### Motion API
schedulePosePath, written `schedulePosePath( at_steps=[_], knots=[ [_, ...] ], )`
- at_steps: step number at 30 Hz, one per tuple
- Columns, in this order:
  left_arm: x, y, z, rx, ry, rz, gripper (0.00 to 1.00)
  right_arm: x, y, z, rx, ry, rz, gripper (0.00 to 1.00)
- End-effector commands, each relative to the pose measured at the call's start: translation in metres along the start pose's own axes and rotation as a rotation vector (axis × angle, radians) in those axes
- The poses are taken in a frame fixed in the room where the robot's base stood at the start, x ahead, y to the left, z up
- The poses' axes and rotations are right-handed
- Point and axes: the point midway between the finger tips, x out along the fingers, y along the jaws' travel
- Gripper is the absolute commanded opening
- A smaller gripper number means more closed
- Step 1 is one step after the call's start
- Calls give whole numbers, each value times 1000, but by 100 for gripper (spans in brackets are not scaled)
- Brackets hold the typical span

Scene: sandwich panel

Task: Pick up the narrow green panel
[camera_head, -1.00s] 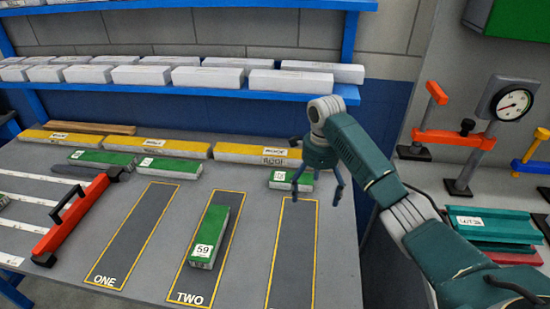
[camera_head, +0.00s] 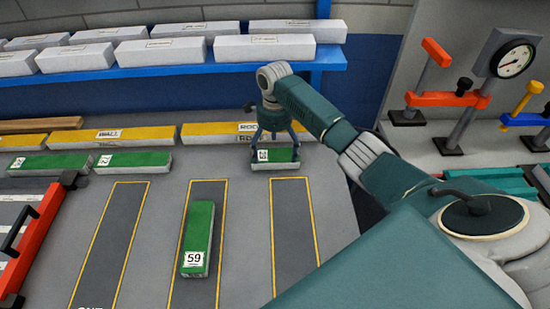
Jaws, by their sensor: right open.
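A small green panel (camera_head: 283,165) with a white label and pale sides lies at the top of the right-hand marked lane, in front of the yellow panels. My right gripper (camera_head: 274,156) points down over it, open, with one finger near each end of the panel. I cannot tell whether the fingers touch it. The gripper hides part of its top. Another green panel (camera_head: 199,228), labelled 59, lies lengthwise in the middle lane. Two more green panels, one at the far left (camera_head: 49,166) and one beside it (camera_head: 140,161), lie along the back. My left gripper is not in view.
Yellow panels (camera_head: 137,139) line the back of the table, just behind the green ones. A blue shelf (camera_head: 180,70) with white blocks is above. A red bar tool (camera_head: 32,240) lies at the left. The right-hand lane (camera_head: 294,225) is bare.

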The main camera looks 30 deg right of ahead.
Motion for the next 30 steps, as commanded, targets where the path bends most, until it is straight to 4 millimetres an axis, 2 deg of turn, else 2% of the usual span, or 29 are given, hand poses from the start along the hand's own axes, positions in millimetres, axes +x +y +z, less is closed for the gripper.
schedulePosePath(
  at_steps=[3, 7, 11, 17, 19, 25, 30],
  knots=[
    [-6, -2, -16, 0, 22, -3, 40, 16, 0, -3, 0, 4, 4, 94],
    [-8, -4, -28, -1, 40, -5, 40, 36, -1, -4, 0, 3, 3, 94],
    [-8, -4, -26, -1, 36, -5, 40, 46, -2, -4, 0, 1, 0, 94],
    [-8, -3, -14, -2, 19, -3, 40, 47, -2, -3, 0, 1, 0, 94],
    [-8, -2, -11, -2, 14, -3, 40, 47, -2, -3, 0, 1, 0, 86],
    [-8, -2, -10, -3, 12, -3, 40, 47, -2, -4, 0, 1, 0, 46],
    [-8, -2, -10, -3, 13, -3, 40, 47, -2, -3, 0, 1, 0, 44]
  ],
)
